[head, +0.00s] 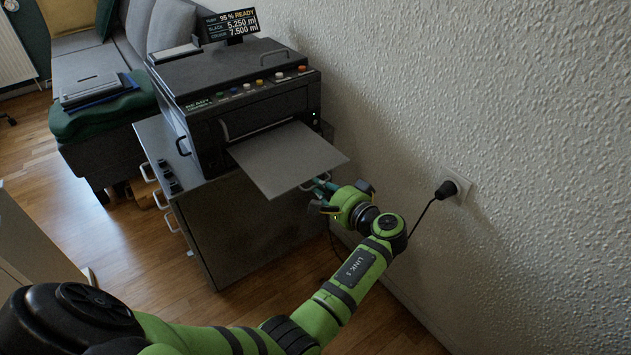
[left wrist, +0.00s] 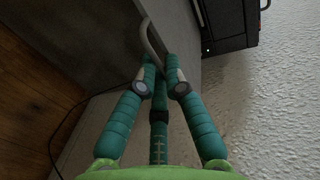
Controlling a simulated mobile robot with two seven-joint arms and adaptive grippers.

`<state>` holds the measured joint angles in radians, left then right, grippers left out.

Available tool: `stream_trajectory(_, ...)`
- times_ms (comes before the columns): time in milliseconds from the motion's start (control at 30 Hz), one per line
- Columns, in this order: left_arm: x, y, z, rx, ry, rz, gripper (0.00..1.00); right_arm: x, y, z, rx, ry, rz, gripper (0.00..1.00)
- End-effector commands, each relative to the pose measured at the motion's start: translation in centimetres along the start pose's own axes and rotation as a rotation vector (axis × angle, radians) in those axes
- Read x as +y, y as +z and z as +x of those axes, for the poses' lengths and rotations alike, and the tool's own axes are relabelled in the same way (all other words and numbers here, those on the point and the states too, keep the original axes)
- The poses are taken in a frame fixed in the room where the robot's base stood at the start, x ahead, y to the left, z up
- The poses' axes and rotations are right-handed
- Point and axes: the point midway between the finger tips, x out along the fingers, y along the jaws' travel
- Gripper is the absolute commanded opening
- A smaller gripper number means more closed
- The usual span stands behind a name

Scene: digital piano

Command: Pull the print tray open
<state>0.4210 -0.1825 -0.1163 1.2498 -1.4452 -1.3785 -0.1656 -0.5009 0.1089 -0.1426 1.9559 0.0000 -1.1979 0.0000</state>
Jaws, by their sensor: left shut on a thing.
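The print tray (head: 288,158) is a flat grey sheet sticking out of the front slot of the dark printer (head: 245,105). A pale curved handle (head: 307,187) shows at the tray's front right edge. My left gripper (head: 320,184) is at this handle, beside the tray's edge and near the wall. In the left wrist view, the teal fingers (left wrist: 163,66) are closed around the curved handle (left wrist: 149,36). The fingertips partly hide the handle, and the tray hides part of the gripper in the head view. My right gripper is not in view.
The printer stands on a grey cabinet (head: 240,225) with side handles. A textured wall (head: 480,90) is close on the right, with a plugged-in socket (head: 456,186) and a black cable near my arm. Wooden floor (head: 130,235) is open to the left. A sofa (head: 120,50) stands behind.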

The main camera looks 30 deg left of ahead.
Motion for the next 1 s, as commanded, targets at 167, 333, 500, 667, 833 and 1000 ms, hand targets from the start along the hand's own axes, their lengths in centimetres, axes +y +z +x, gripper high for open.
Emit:
stream_trajectory(167,0.0,0.0,-0.2,-0.002,-0.001,-0.002,0.0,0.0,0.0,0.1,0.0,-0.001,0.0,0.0)
stream_trajectory(333,0.0,0.0,-0.2,-0.002,-0.001,-0.002,0.0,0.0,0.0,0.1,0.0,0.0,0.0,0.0)
stream_trajectory(500,0.0,0.0,-0.2,-0.001,-0.001,-0.002,0.34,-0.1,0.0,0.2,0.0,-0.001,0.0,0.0)
stream_trajectory(667,0.0,0.0,-0.2,0.0,0.0,-0.001,0.34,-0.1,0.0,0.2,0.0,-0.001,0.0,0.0)
stream_trajectory(833,-0.3,0.0,-0.3,0.0,-0.001,-0.003,0.34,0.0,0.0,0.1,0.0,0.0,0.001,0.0)
stream_trajectory(1000,-2.7,-0.1,-0.8,0.001,-0.004,-0.009,0.34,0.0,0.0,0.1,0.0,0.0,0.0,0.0)
